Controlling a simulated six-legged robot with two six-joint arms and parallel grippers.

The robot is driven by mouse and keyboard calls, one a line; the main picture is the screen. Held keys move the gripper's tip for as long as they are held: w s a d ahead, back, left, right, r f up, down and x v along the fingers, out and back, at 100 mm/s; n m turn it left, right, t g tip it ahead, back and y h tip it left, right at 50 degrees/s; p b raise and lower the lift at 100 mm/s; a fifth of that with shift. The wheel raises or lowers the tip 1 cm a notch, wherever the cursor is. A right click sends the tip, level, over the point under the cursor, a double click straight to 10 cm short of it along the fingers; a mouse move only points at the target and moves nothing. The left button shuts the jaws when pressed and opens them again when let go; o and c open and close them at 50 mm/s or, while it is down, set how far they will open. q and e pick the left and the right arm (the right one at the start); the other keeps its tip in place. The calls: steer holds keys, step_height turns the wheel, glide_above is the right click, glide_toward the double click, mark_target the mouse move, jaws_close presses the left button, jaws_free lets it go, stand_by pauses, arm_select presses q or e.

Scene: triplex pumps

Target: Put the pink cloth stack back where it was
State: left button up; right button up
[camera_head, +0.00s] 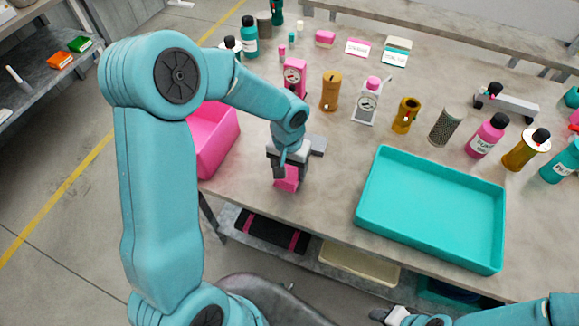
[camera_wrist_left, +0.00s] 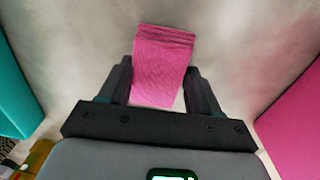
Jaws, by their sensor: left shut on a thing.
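The pink cloth stack (camera_head: 288,180) is in my left gripper (camera_head: 286,173), over the front left part of the table. In the left wrist view the pink cloth stack (camera_wrist_left: 162,65) sits between the two fingers (camera_wrist_left: 157,88), its folded layers at the far end. Whether it touches the table is hard to tell. Part of my right gripper (camera_head: 388,314) shows at the bottom edge of the head view; its fingers are not clear.
A pink bin (camera_head: 216,145) stands left of my left gripper, and a teal tray (camera_head: 432,255) lies to the right. A pink label card (camera_head: 357,47) and a teal-edged card (camera_head: 394,58) lie at the back beside a small pink block (camera_head: 325,38). Bottles and pump parts stand mid-table.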

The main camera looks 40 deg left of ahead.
mark_target(288, 170)
arm_select(q)
steer(key=shift+r, duration=0.1)
steer(key=o, duration=1.1)
steer(key=shift+f, duration=0.2)
steer(key=shift+r, duration=0.1)
steer(key=shift+r, duration=0.3)
step_height(288, 170, up, 12)
steer(key=shift+a+f, duration=0.15)
steer(key=shift+f, duration=0.05)
steer(key=shift+s, duration=0.2)
